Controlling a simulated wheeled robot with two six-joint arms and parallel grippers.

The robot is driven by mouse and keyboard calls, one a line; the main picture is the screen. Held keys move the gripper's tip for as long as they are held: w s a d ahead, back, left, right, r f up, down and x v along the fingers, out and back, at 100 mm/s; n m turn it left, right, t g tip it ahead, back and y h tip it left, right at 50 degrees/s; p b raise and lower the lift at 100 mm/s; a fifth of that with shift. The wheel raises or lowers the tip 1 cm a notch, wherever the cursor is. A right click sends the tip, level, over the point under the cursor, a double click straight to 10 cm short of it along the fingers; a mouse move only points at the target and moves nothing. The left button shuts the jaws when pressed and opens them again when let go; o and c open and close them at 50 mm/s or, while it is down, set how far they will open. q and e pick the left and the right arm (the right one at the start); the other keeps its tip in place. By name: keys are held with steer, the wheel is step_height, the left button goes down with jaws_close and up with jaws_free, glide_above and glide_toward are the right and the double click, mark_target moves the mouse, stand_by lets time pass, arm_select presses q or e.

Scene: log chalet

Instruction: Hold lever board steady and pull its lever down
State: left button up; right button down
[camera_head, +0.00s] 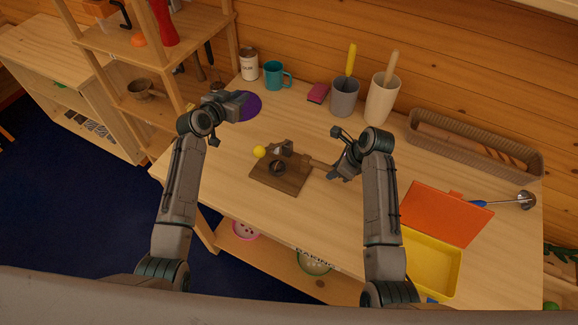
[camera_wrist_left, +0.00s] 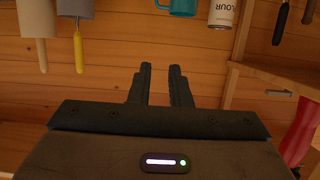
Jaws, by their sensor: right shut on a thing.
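The lever board (camera_head: 272,183) is a brown wooden base lying on the table, with a dark round part, a grey bracket and a yellow ball knob (camera_head: 260,151) at its upper left. A wooden handle (camera_head: 317,163) sticks out to its right. My right gripper (camera_head: 337,170) is shut on this handle. My left gripper (camera_head: 238,107) is above the table, up and left of the board and apart from the knob. In the left wrist view its two fingers (camera_wrist_left: 161,72) stand apart with nothing between them. The lever's exact angle is hard to tell.
A purple round thing (camera_head: 252,104) shows behind my left gripper. A teal mug (camera_head: 274,75), a can (camera_head: 249,64), a grey cup (camera_head: 345,97) and a cream cup (camera_head: 381,100) stand at the back. An orange panel (camera_head: 440,214) and yellow tray (camera_head: 432,262) lie at right.

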arm_select(q)
steer(key=o, duration=0.7)
steer(key=shift+v, duration=3.5)
steer(key=shift+d, duration=0.1)
